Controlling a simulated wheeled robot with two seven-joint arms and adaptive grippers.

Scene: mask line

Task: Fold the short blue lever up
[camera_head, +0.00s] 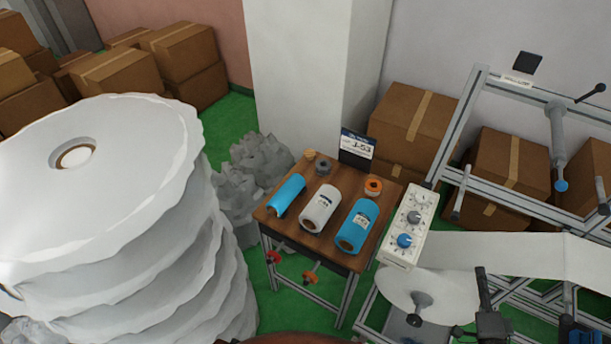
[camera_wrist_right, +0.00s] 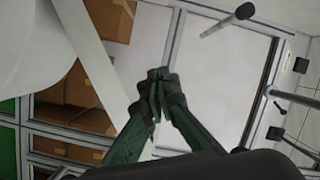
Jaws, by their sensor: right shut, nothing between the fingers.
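A short grey lever with a blue tip (camera_head: 561,185) hangs down from the metal frame at the right of the head view. I cannot make out any blue on a lever in the right wrist view. My right gripper (camera_wrist_right: 163,76) shows in the right wrist view with its dark green fingers together at the tips and nothing between them. It is apart from any lever there. Dark parts at the lower right of the head view may belong to my right arm, but I cannot tell. My left gripper is not in view.
A black-handled lever (camera_head: 597,90) sticks out at the upper right. A control panel (camera_head: 408,222) with dials stands beside a wooden table (camera_head: 300,238) with blue and white rolls. Large white rolls (camera_head: 110,210) fill the left. Cardboard boxes (camera_head: 412,125) stand behind the frame.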

